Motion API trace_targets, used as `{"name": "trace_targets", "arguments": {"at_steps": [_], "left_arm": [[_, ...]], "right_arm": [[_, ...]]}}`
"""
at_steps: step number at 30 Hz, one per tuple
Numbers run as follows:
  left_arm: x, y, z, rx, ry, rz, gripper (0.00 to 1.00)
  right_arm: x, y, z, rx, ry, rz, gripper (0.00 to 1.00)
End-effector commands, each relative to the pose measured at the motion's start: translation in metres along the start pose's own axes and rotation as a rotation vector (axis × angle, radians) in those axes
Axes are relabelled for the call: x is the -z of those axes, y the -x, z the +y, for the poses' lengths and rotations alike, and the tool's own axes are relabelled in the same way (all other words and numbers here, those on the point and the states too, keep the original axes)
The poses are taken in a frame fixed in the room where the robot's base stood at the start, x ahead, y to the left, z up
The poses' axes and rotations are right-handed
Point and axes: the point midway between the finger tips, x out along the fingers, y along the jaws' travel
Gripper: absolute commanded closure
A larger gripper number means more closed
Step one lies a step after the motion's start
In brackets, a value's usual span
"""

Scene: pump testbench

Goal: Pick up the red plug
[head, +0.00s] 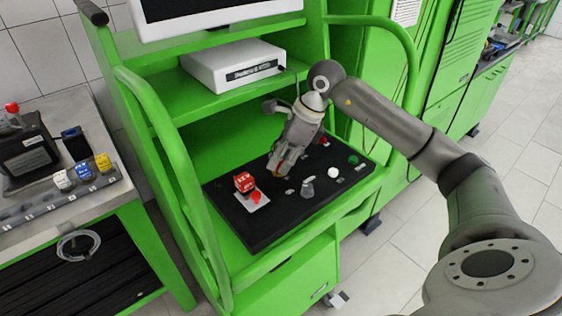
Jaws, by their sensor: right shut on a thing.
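My right gripper (281,170) reaches down over the black panel (262,228) on the green bench. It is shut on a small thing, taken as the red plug. My left gripper is not in view.
A red block (244,182) with a red knob (256,197) is left of the gripper. A grey knob (307,190), a white button (333,172) and a green button (352,160) are to the right. A white box (232,65) sits on the shelf above.

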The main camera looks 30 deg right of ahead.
Motion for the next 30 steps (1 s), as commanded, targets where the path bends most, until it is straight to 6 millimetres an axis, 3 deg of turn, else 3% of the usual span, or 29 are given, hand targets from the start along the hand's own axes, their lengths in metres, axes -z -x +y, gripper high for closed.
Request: {"name": "trace_targets", "arguments": {"at_steps": [7, 15, 21, 30], "left_arm": [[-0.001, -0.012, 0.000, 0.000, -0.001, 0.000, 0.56], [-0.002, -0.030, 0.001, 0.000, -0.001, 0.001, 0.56], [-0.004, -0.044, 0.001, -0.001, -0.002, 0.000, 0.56], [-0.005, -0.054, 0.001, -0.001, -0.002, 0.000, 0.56]], "right_arm": [[-0.010, 0.023, -0.001, 0.004, 0.001, -0.004, 0.96], [0.011, 0.098, 0.034, 0.008, 0.000, 0.001, 0.96], [0.037, 0.127, 0.061, 0.006, -0.002, 0.003, 0.96], [0.054, 0.153, 0.082, 0.002, -0.001, 0.000, 0.96]]}}
